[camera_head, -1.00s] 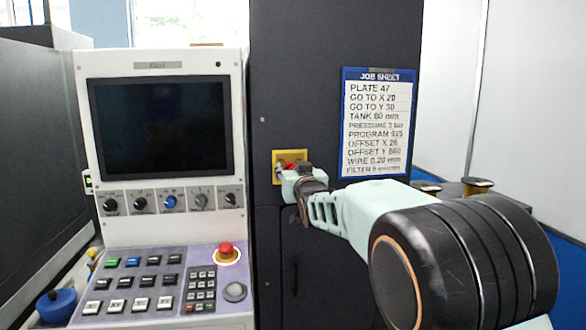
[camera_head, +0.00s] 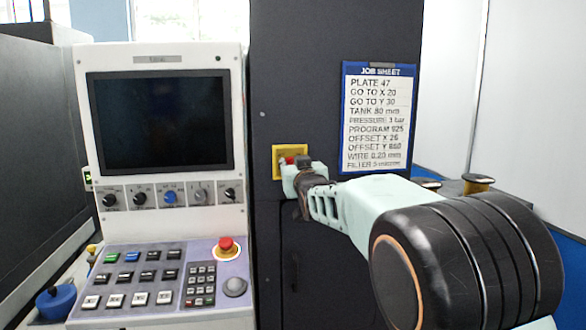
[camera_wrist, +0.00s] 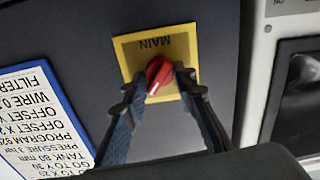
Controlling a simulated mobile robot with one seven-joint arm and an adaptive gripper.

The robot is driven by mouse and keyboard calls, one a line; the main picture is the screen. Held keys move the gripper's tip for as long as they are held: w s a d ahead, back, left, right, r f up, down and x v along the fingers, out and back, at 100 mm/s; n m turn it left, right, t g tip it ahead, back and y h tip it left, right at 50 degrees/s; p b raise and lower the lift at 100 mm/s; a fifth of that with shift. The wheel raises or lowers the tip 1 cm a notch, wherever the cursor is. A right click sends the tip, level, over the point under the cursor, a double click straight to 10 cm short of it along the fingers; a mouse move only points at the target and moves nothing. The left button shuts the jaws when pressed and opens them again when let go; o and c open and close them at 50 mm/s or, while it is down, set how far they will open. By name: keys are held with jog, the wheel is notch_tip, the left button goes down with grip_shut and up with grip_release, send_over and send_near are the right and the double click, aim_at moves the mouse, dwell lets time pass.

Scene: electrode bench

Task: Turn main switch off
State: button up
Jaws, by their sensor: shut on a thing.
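The main switch is a red rotary knob (camera_wrist: 159,70) on a yellow plate (camera_wrist: 129,53) marked MAIN, which appears upside down in the wrist view. The knob's grip lies tilted in that view, with a white mark at its lower end. My gripper (camera_wrist: 158,82) has a finger on each side of the knob and is shut on it.
A job sheet (camera_head: 378,118) hangs on the cabinet right of the switch. A control console with a dark screen (camera_head: 160,122), several knobs and buttons, and a red emergency stop (camera_head: 226,246) stands to the left. The cabinet front (camera_head: 330,270) below the switch is clear.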

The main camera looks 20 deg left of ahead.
jog(key=n+b, duration=0.3)
jog(key=n, duration=0.1)
jog(key=n+b, duration=0.7)
jog(key=n, duration=0.2)
jog(key=shift+s+a+f+b, duration=0.15)
jog(key=shift+a+f+b, duration=0.1)
jog(key=shift+f+b, duration=0.15)
jog(key=shift+n+b, duration=0.4)
jog(key=shift+n, duration=1.4)
jog(key=shift+c, duration=0.2)
jog(key=shift+o, duration=0.2)
jog(key=o, duration=1.1)
jog(key=shift+n, duration=0.3)
jog(key=shift+r, duration=0.1)
jog(key=shift+s, duration=0.15)
